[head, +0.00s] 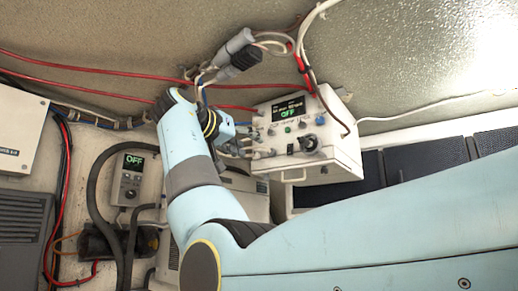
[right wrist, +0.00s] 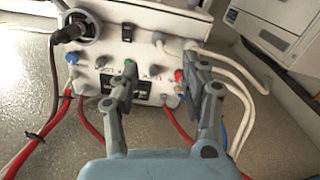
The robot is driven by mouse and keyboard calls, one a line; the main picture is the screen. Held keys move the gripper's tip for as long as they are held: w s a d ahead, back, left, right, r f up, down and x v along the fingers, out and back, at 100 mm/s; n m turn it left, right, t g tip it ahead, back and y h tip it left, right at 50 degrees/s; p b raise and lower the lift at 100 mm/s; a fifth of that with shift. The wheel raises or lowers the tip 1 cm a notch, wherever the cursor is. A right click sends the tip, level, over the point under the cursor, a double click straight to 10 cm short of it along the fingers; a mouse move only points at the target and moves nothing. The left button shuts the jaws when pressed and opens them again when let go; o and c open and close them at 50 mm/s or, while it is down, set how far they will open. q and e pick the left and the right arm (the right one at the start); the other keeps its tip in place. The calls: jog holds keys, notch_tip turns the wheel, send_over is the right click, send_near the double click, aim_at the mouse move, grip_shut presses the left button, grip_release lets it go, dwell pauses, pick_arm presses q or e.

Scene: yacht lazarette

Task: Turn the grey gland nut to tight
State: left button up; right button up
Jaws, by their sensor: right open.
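A white control box (head: 345,150) with a lit display reading OFF is mounted at the middle right of the head view. In the right wrist view the box (right wrist: 110,50) appears turned over, its panel of coloured knobs and fittings facing me. A grey gland fitting (right wrist: 190,45) with white cable beside it sits near one fingertip; I cannot tell for certain that it is the gland nut. My right gripper (right wrist: 158,72) is open and empty in front of the panel, its fingers spread. In the head view the right gripper (head: 246,146) is at the box's left side. My left gripper is not in view.
A large round connector (head: 308,143) with a dark cable is on the panel. Red and white cables run around the box. A smaller OFF unit (head: 132,180) and black hose (head: 93,185) are on the left. A white cabinet (right wrist: 275,28) stands at the wrist view's upper right.

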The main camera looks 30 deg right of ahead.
jog(key=shift+v, duration=1.25)
